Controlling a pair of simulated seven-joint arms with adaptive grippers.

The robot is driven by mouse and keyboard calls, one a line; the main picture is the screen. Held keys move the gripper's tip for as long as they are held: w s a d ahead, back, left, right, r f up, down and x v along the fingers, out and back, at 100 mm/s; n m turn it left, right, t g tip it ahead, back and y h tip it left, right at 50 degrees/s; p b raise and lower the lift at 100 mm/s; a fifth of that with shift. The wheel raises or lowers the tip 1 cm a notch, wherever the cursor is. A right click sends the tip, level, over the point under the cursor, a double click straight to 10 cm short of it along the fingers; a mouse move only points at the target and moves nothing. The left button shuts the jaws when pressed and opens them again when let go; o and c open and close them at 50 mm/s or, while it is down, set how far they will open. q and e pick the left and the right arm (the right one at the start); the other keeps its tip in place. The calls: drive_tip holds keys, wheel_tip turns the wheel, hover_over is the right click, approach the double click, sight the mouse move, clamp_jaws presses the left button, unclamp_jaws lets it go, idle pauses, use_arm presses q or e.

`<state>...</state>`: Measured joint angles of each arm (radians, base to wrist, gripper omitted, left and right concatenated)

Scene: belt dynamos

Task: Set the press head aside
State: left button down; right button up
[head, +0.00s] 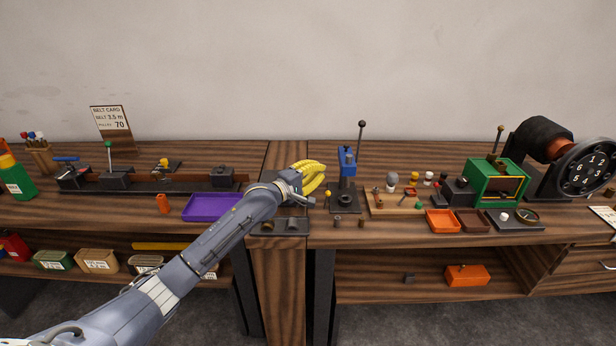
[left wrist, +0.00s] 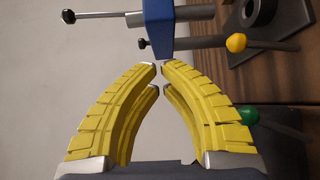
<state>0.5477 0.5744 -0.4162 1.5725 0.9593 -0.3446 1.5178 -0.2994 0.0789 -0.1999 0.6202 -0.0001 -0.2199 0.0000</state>
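The press (head: 347,163) stands behind the middle of the bench with a blue head and a tall black-knobbed lever (head: 361,140). In the left wrist view the blue press head (left wrist: 158,25) lies just beyond my fingertips, and its lever (left wrist: 100,16) points left. My left gripper (head: 322,169) has yellow fingers and is left of the press in the head view. In the left wrist view its fingertips (left wrist: 159,66) are brought together with nothing clear between them, apart from the head as far as I can tell. My right gripper is not in view.
A purple tray (head: 212,207) is on the left. Small parts lie at the bench front. The black tray (head: 279,226) is by my arm.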

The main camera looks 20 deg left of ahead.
sight(341, 165)
use_arm(q)
drive_tip(key=shift+w+d, duration=0.35)
drive_tip(key=shift+d, duration=0.3)
drive_tip(key=shift+w+d, duration=0.4)
drive_tip(key=shift+d, duration=0.25)
drive_tip(key=shift+w+d, duration=0.35)
drive_tip(key=shift+d, duration=0.3)
